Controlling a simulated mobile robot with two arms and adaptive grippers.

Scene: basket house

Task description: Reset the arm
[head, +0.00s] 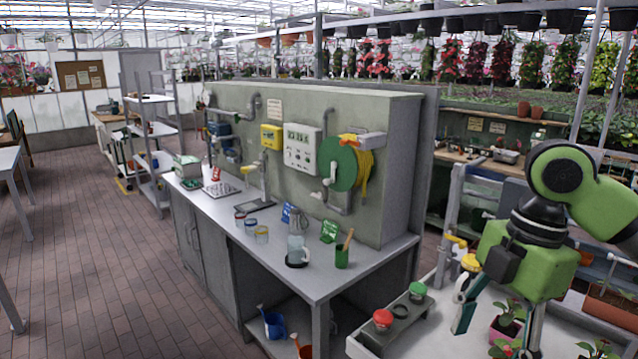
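My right arm comes in from the right edge in green and black. Its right gripper (498,322) points down at the lower right with its two fingers spread wide apart, one on each side of a small plant in a pink pot (503,333). I cannot tell whether the plant lies between the fingers or behind them. Nothing is visibly held. My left arm and gripper are not in view.
Close to the gripper, a grey box with a red button (382,319) and a green button (417,291) sits on a pale bench (425,338). A long grey counter (335,272) holds jars, a glass pitcher and a green cup. The brick aisle (110,265) at left is clear.

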